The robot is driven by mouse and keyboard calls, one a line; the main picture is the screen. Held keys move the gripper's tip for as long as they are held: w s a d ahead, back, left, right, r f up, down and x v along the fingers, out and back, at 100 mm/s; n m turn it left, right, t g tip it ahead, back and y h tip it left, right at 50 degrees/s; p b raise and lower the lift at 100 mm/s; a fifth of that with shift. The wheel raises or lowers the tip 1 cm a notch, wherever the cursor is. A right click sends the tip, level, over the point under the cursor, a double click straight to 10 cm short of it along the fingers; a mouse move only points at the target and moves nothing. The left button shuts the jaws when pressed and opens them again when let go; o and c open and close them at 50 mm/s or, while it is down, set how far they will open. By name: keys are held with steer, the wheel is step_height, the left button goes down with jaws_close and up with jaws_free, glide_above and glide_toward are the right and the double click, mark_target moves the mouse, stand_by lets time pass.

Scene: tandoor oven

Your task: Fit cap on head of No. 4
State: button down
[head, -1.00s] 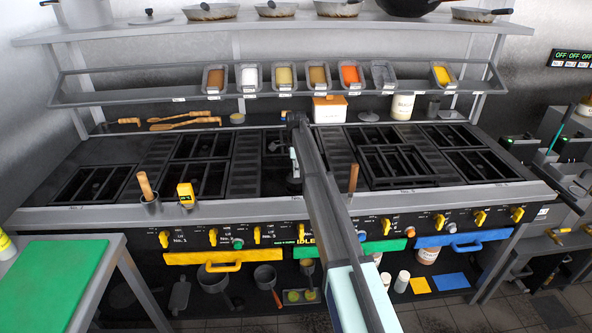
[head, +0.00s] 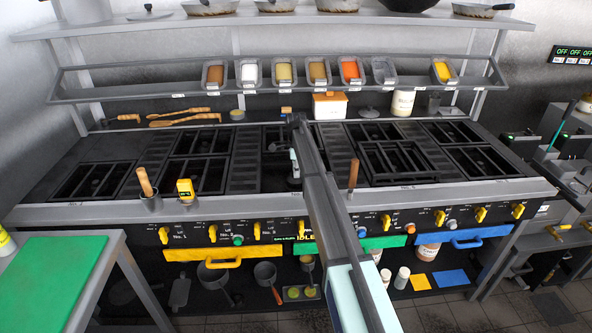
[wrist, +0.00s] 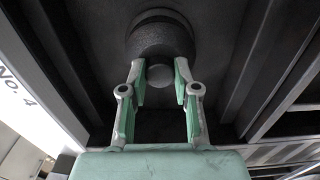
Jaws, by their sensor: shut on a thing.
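The No. 4 bay (head: 276,145) is the open dark bay without a grate in the middle of the range. My gripper (head: 293,166) hangs low over its right side, partly hidden by my arm. In the wrist view, my gripper (wrist: 160,80) has its green-padded fingers on either side of a small grey disc. A dark, rough round piece, which looks like the cap (wrist: 160,38), lies at the fingertips. I cannot tell whether it touches the burner head, which I cannot make out beneath it. A "No. 4" label (wrist: 18,88) shows at the left of the wrist view.
Black grates (head: 200,162) cover the bays to the left, and more grates (head: 398,160) lie to the right. A cup with a wooden handle (head: 150,200) and a yellow device (head: 186,191) stand on the front ledge. Spice tins (head: 283,74) line the rack above.

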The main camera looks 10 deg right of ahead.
steer(key=shift+f, duration=0.1)
steer(key=c, duration=0.8)
jaws_free()
steer(key=shift+o, duration=0.2)
steer(key=shift+r+p, duration=1.55)
steer(key=shift+r, duration=2.45)
